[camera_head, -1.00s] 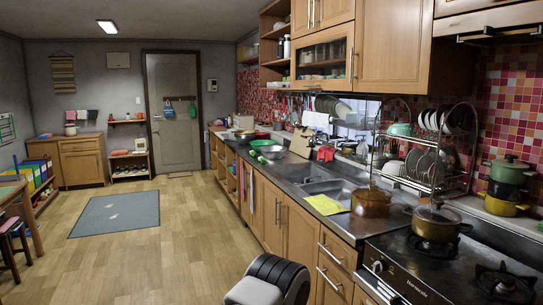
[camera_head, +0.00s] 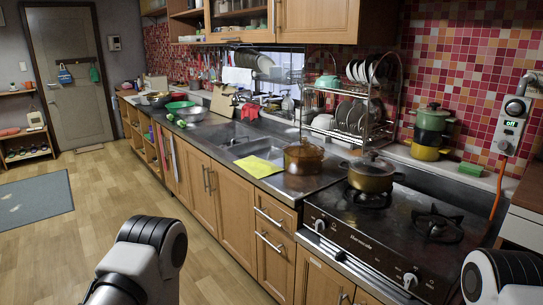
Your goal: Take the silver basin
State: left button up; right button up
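A silver basin (camera_head: 192,115) sits on the far part of the steel counter, left of the sink. It is small in the view, with something green at its edge. A green basin (camera_head: 178,105) is right behind it, and another metal-looking bowl (camera_head: 157,99) stands farther back. Neither gripper shows. Only white and black links of my arms appear at the bottom edge, well short of the basin.
The counter (camera_head: 215,135) runs along the right wall, with a sink (camera_head: 255,147), a copper-coloured pot (camera_head: 303,157), a gas stove (camera_head: 390,225) and a dish rack (camera_head: 350,120). Wooden cabinets (camera_head: 235,195) front it. The floor (camera_head: 95,215) to the left is clear apart from a grey mat (camera_head: 30,200).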

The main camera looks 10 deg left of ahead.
aim_at(193, 115)
jog(key=i+j+u, duration=1)
jog(key=i+u, duration=0.5)
jog(key=i, duration=0.2)
jog(key=i+z, duration=0.15)
jog(key=i, duration=0.35)
jog(key=i+j+z, duration=0.15)
jog(key=i, duration=0.35)
jog(key=i+j+z, duration=0.1)
jog(key=i+j, duration=0.15)
jog(key=i, duration=0.3)
jog(key=i+j+z, duration=0.15)
jog(key=i, duration=0.35)
